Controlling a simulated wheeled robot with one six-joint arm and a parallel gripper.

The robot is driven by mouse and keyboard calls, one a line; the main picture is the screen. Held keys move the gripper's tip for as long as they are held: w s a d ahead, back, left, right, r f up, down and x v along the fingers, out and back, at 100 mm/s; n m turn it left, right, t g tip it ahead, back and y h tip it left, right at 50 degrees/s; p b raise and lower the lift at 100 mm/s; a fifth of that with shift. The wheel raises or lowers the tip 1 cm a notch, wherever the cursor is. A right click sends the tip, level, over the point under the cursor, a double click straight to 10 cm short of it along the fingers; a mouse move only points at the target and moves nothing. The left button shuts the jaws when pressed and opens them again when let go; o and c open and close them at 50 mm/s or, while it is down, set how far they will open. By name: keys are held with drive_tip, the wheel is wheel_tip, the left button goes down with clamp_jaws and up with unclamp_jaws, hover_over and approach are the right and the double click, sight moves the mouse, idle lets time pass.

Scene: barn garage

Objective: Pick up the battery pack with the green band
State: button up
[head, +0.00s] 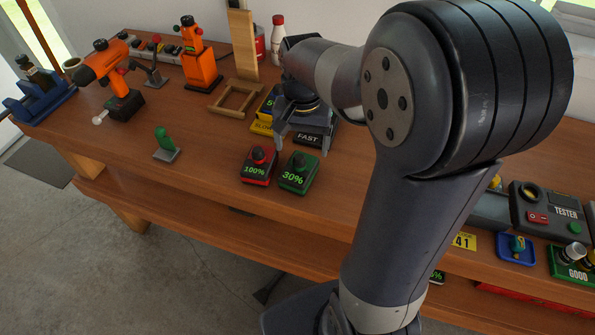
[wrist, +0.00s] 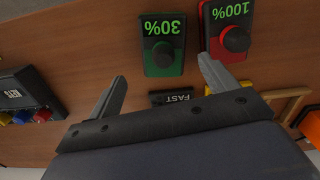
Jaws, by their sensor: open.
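The battery pack with the green band (head: 298,173) stands on the bench and reads 30%. It also shows at the top of the wrist view (wrist: 163,45), with a black knob on top. A red-banded pack reading 100% (head: 258,166) stands just left of it; in the wrist view the red pack (wrist: 229,30) is on the right. My gripper (head: 302,148) is open and empty, just behind the two packs in the head view. In the wrist view my gripper's fingertips (wrist: 162,68) are apart, the green pack lying between and beyond them; I see no contact.
A black FAST label (head: 308,139) and a yellow SLOW label (head: 262,127) are by my gripper. A wooden frame (head: 236,100), an orange drill (head: 118,82) and a green-topped stand (head: 165,145) are left. A TESTER box (head: 552,208) is right. The bench in front of the packs is clear.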

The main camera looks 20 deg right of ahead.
sight(299, 167)
drive_tip(key=f, duration=0.4)
drive_tip(key=f+p, duration=0.1)
drive_tip(key=f, duration=0.4)
drive_tip(key=shift+w+a+f, duration=0.1)
drive_tip(key=shift+a, duration=0.1)
drive_tip(key=c, duration=1.2)
drive_tip(key=shift+o, duration=0.2)
drive_tip(key=shift+r, duration=0.2)
